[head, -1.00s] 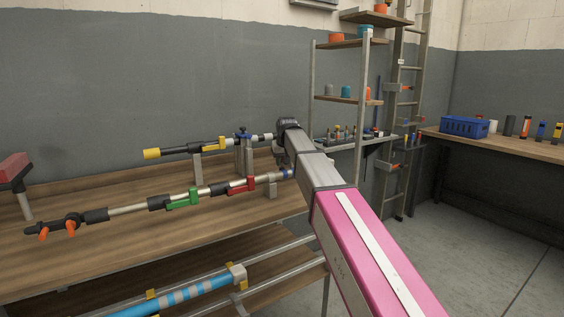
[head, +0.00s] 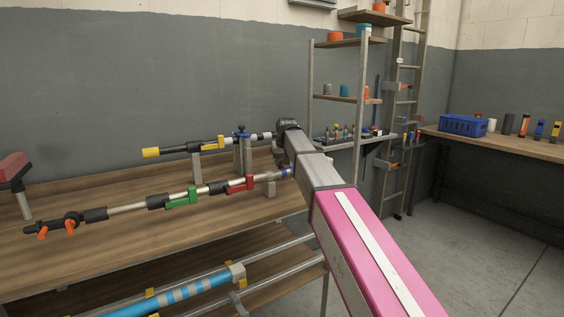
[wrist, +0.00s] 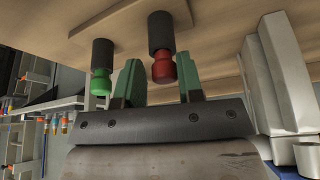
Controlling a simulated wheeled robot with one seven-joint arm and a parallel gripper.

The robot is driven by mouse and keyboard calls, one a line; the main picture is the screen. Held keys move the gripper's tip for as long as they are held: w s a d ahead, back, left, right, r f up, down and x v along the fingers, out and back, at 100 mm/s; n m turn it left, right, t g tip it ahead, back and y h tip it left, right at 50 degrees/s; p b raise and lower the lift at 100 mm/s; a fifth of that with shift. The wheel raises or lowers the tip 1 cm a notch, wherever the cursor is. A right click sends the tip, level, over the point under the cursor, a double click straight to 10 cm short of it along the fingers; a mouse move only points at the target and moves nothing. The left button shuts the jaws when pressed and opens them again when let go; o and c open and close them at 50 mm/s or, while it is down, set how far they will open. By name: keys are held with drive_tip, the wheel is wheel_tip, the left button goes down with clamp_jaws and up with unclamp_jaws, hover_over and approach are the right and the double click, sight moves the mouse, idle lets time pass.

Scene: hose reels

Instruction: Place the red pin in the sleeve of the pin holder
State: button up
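In the wrist view, the red pin (wrist: 162,67) shows a red stepped head against a dark cylinder (wrist: 160,30) on a wooden plate (wrist: 130,15). I cannot tell if this cylinder is the holder's sleeve or part of the pin. A green pin head (wrist: 101,83) with a similar dark cylinder (wrist: 102,52) is to its left. My gripper (wrist: 160,75) has its two green fingers apart, on either side of the red head in the picture. A gap shows on the left side; the head looks close to the right finger. In the head view, my gripper is hidden behind my arm.
In the head view, a bench (head: 110,250) carries rods with yellow, green (head: 181,199) and red (head: 241,184) clamps near my arm. A shelf rack (head: 345,99) and ladder stand behind. A blue crate (head: 464,125) is on the right bench. Pale blocks (wrist: 275,75) flank my gripper's right.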

drive_tip(key=shift+s+a+f, duration=0.25)
drive_tip(key=shift+f, duration=0.15)
drive_tip(key=shift+w+a, duration=0.1)
drive_tip(key=shift+a, duration=0.05)
drive_tip(key=w+v, duration=0.1)
drive_tip(key=v, duration=1.2)
drive_tip(key=shift+r, duration=0.3)
drive_tip(key=shift+s, duration=0.1)
